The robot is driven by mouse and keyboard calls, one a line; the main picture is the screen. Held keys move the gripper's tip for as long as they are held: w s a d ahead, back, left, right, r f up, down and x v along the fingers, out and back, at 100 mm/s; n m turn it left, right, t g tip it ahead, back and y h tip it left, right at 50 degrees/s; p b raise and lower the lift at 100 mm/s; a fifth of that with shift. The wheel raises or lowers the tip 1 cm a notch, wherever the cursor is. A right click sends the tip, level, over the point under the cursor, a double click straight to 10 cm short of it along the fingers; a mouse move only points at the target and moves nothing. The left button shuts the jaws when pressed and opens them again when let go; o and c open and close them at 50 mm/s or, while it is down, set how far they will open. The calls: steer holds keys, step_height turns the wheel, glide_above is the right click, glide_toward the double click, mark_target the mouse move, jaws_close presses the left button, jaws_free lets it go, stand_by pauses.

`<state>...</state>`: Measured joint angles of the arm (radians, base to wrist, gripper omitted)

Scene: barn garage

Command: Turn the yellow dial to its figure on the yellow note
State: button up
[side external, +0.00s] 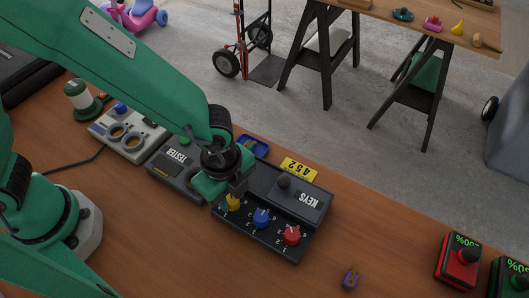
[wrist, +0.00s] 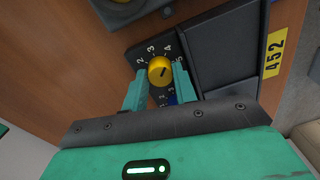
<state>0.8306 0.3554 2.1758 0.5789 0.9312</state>
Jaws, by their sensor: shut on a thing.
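The yellow dial (wrist: 160,69) sits on a dark panel with white figures; 2, 3, 4 and 5 are readable around it in the wrist view. A small dark mark shows on its face, but I cannot tell for sure which figure it points to. My gripper (wrist: 158,84) is shut on the dial, one finger on each side. In the side view my gripper (side external: 237,188) comes down over the yellow dial (side external: 233,203) and partly hides it. The yellow note (wrist: 274,53) reads 452; it also shows in the side view (side external: 298,168) behind the box.
A blue dial (side external: 261,217) and a red dial (side external: 291,235) share the panel of the box labelled KEYS (side external: 302,205). A grey tester (side external: 177,170) stands close on the left. A purple object (side external: 350,278) lies in front and a red device (side external: 459,260) stands at right.

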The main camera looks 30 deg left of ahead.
steer(key=shift+n, duration=0.5)
steer(key=n, duration=0.3)
steer(key=shift+s+n, duration=0.1)
steer(key=shift+n, duration=0.2)
steer(key=n, duration=0.4)
steer(key=shift+n, duration=0.3)
steer(key=n, duration=0.4)
steer(key=shift+s, duration=0.1)
steer(key=shift+d+n, duration=0.1)
steer(key=shift+n, duration=2.1)
steer(key=shift+y, duration=0.3)
